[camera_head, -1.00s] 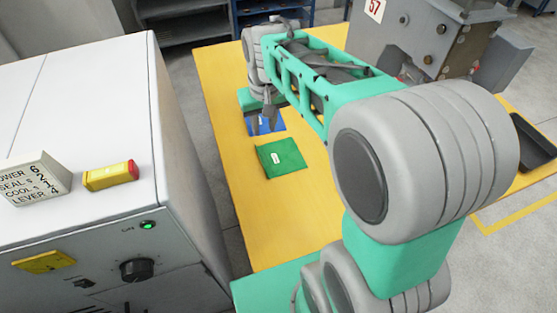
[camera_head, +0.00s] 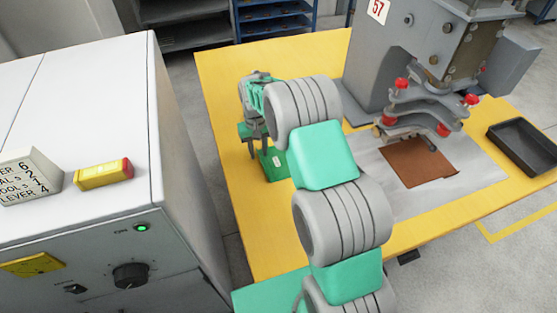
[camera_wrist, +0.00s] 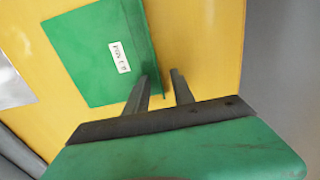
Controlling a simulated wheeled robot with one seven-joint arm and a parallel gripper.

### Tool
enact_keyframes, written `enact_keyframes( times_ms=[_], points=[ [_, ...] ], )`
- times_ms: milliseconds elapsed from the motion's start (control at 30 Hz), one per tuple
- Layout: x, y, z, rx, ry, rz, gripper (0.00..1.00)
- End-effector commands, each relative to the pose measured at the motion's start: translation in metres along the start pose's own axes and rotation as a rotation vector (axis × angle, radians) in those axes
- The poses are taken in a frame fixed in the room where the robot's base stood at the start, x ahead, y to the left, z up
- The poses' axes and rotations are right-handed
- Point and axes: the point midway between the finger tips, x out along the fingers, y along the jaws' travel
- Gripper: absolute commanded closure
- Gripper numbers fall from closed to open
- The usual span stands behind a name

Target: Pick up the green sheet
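The green sheet (camera_head: 271,168) with a white label lies on the yellow table, partly hidden behind my arm in the head view. It shows more fully in the wrist view (camera_wrist: 92,48), flat, with its label near the right edge. My gripper (camera_wrist: 163,76) is at this right edge, its two fingers apart. The left finger overlaps the sheet in the picture and the right one stands over bare yellow table. The sheet's lower right corner shows between them. I cannot tell whether the fingers touch it. In the head view my gripper (camera_head: 254,150) is at the sheet's left side.
A press marked 57 (camera_head: 405,50) stands at the back right, with a brown sheet (camera_head: 418,162) on a pale mat (camera_head: 400,205) below it. A black tray (camera_head: 522,145) is at the right. A white cabinet (camera_head: 85,100) fills the left. The table's front left is clear.

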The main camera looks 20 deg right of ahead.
Motion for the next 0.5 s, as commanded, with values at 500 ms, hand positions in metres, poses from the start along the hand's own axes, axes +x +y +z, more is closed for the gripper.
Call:
enact_keyframes(
  times_ms=[500],
  points=[
    [0.0010, 0.0006, -0.0003, 0.001, 0.001, 0.000, 0.95]
  ],
)
